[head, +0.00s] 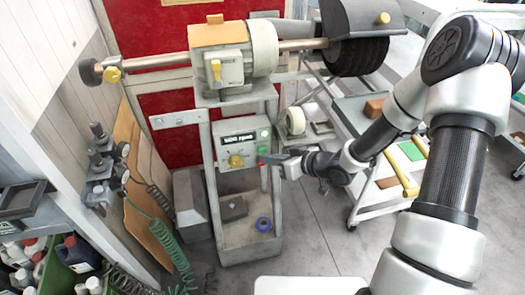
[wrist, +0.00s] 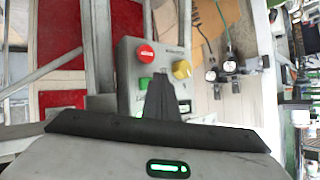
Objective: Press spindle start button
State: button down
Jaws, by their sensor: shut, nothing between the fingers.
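The control box (head: 228,154) is mounted on the grey pedestal under the buffing machine. It carries a yellow knob (head: 236,161) and green buttons (head: 264,135) on its right side. In the wrist view the box front shows a round red button (wrist: 145,54), a green button (wrist: 146,84) and the yellow knob (wrist: 181,70). My gripper (head: 264,160) is shut and empty, close to the lower right of the box. In the wrist view its fingertips (wrist: 164,78) lie between the green button and the knob and hide part of the panel. Contact cannot be told.
The buffing machine (head: 220,62) with its shaft and dark brush wheel (head: 358,52) is above the box. A white cart (head: 385,185) stands right, partly behind my arm. Air fittings and a green hose (head: 160,233) are at left. A blue ring (head: 264,224) lies on the pedestal's base.

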jog(key=shift+s+d, duration=0.25)
jog(key=shift+s, duration=0.55)
jog(key=shift+s+d, duration=0.2)
jog(key=shift+s, duration=0.6)
jog(key=shift+s+d, duration=0.25)
jog(key=shift+s, duration=0.55)
